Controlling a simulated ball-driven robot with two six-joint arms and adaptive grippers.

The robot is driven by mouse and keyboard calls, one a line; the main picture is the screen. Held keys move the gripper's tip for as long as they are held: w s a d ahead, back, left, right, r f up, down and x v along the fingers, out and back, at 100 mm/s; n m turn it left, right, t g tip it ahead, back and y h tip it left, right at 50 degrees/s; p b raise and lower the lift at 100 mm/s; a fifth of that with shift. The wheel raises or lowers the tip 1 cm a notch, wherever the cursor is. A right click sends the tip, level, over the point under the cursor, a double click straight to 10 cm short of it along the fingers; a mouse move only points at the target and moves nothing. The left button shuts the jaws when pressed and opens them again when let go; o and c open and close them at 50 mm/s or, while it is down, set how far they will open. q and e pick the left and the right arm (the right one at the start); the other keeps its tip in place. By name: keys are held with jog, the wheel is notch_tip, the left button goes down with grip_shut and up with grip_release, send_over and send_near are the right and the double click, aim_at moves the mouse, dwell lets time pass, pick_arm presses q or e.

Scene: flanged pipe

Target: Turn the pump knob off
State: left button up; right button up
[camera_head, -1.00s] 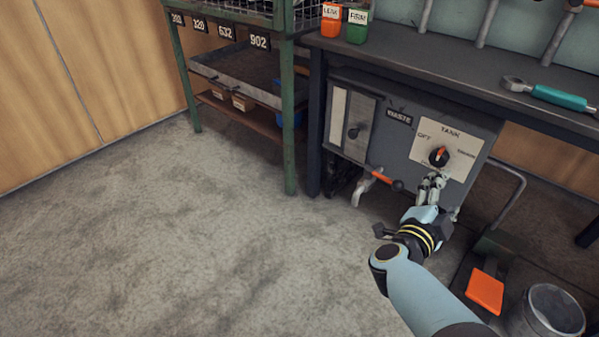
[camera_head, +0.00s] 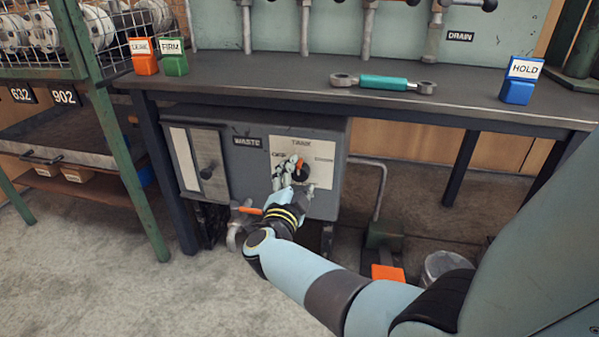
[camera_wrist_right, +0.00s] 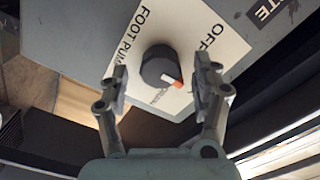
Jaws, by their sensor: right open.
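The pump knob (camera_head: 302,173) is dark and round with an orange pointer, on a white label plate (camera_head: 321,152) on the grey box under the bench. In the head view the pointer points roughly up, toward the TANK label; OFF is to its left. In the right wrist view the knob (camera_wrist_right: 158,66) lies between the two fingers of my right gripper (camera_wrist_right: 162,70), with a gap on both sides. The gripper is open; it also shows just left of the knob in the head view (camera_head: 286,172), partly covering the plate. My left gripper is out of view.
A lever valve with an orange handle (camera_head: 251,210) sits below the box. A bent pipe (camera_head: 381,185), a pedal with an orange plate (camera_head: 388,273) and a bucket (camera_head: 445,266) stand to the right. The bench top (camera_head: 265,75) overhangs the box.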

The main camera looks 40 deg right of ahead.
jog(key=shift+w+d, duration=0.2)
jog(key=c, duration=1.2)
jog(key=shift+o, duration=0.2)
